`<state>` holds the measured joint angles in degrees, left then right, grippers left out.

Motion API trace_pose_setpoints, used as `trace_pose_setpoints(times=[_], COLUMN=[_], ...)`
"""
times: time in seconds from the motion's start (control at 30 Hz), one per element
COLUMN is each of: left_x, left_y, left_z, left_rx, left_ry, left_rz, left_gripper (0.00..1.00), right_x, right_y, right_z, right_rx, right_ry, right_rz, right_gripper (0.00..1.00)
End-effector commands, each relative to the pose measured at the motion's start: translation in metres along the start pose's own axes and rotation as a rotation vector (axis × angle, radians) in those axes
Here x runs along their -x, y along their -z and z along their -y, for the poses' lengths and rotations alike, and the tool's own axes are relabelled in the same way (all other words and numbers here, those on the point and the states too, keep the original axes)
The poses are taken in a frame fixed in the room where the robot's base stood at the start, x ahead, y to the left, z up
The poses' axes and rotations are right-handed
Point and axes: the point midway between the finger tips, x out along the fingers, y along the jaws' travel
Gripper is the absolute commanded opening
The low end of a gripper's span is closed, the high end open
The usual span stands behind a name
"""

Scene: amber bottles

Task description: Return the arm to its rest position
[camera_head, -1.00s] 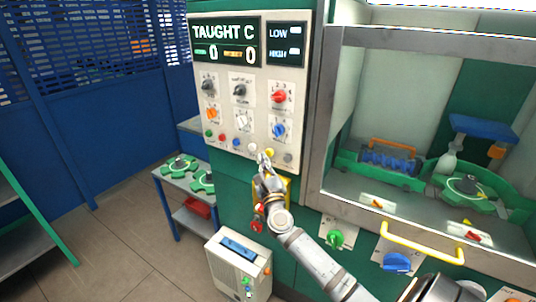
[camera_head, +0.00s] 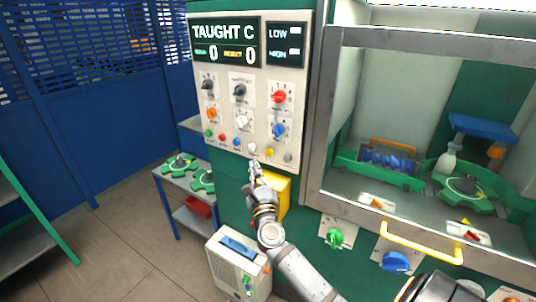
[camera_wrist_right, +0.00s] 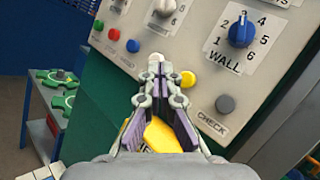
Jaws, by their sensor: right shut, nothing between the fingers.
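My right gripper (camera_head: 254,165) is shut and empty, just below the lower row of buttons on the control panel (camera_head: 222,128). In the right wrist view the shut fingers (camera_wrist_right: 157,66) point up at the panel, close below a white button (camera_wrist_right: 156,57). I cannot tell whether the tips touch the panel. The yellow button (camera_head: 269,152) is to the right of the fingertips and the grey button (camera_head: 288,157) is further right. The panel's screen (camera_head: 225,42) reads "TAUGHT C" with zeros below. My left gripper is not in view.
A yellow box (camera_head: 279,190) is on the green front behind my right arm. A windowed chamber with a yellow handle (camera_head: 421,243) stands to the right. A blue table (camera_head: 166,184) with green fixtures stands left, and a beige box (camera_head: 237,262) stands below. The floor at left is clear.

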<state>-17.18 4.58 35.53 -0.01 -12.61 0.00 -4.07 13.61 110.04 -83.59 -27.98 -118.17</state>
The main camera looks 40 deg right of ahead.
Motion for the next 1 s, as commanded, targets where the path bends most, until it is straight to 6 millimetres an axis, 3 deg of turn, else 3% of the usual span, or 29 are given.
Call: trace_pose_setpoints(times=[0.47, 0.57, 0.67, 0.77, 0.8, 0.9, 1.0], left_x=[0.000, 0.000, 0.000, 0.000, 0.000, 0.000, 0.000], left_y=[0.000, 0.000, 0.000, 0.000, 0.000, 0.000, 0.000], left_z=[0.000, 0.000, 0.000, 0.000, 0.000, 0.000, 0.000], left_rx=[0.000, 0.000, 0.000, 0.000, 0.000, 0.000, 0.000], left_ry=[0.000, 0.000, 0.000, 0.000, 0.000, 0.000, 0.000], left_rz=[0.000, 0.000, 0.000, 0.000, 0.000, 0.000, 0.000], left_gripper=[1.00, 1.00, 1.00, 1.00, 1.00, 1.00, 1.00], right_x=[0.000, 0.006, 0.028, 0.073, 0.096, 0.150, 0.198], right_y=[0.000, 0.006, 0.032, 0.076, 0.094, 0.123, 0.136], right_z=[0.000, 0.005, 0.016, 0.022, 0.019, 0.006, -0.010], right_rx=[-0.001, -0.107, -0.481, -1.057, -1.281, -1.703, -1.969], right_ry=[0.001, 0.018, 0.094, 0.276, 0.376, 0.642, 0.906], right_rz=[0.000, -0.035, -0.161, -0.376, -0.468, -0.657, -0.800], right_gripper=[0.00, 0.00, 0.00, 0.00, 0.00, 0.00, 0.00])
